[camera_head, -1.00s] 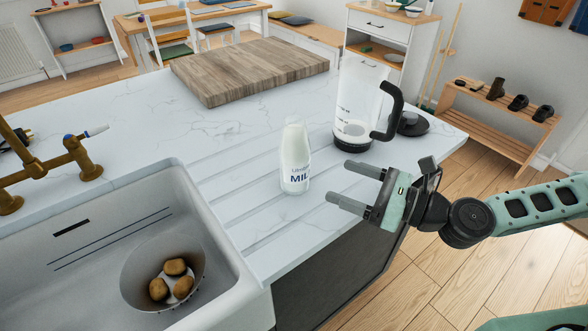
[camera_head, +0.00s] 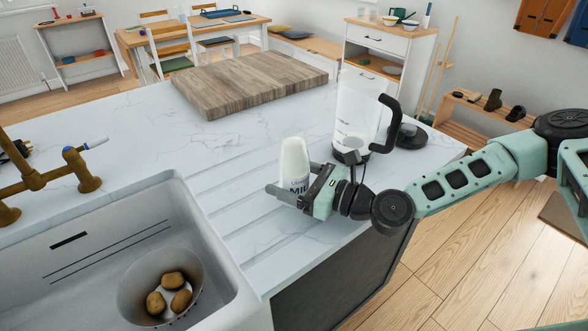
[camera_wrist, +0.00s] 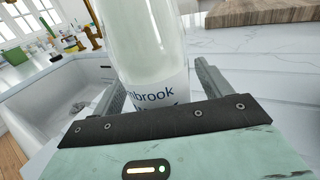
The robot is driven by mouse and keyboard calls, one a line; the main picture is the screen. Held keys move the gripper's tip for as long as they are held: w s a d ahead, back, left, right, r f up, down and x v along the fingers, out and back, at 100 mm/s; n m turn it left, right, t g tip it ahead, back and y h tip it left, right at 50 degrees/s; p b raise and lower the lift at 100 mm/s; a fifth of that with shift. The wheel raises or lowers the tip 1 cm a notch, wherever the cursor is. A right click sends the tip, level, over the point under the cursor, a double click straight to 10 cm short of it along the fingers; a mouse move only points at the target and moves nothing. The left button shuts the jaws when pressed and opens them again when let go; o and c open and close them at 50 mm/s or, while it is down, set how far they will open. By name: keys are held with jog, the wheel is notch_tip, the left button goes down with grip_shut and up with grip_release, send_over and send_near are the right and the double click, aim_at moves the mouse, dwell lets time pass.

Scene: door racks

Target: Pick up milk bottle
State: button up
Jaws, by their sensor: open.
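The white milk bottle (camera_head: 294,158) with blue lettering stands upright on the marble counter. My gripper (camera_head: 285,191) is open at the bottle's lower part, coming from the right. In the wrist view the bottle (camera_wrist: 146,50) stands between the two open fingers (camera_wrist: 160,88), one on each side. Whether a finger touches the glass I cannot tell. The lower part of the bottle is hidden behind my gripper in both views.
A clear jug with a black handle (camera_head: 385,125) stands close behind my gripper. A wooden board (camera_head: 250,80) lies at the back. The sink (camera_head: 90,215) at left holds a bowl (camera_head: 190,262) with several potatoes. The counter between sink and board is clear.

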aim_at(285, 135)
jog(key=shift+w+a, duration=0.3)
jog(key=shift+a, duration=0.2)
jog(key=c, duration=1.4)
jog(key=shift+c, duration=0.2)
jog(key=shift+r, duration=0.25)
jog(key=shift+r, duration=4.7)
jog(key=shift+r, duration=0.1)
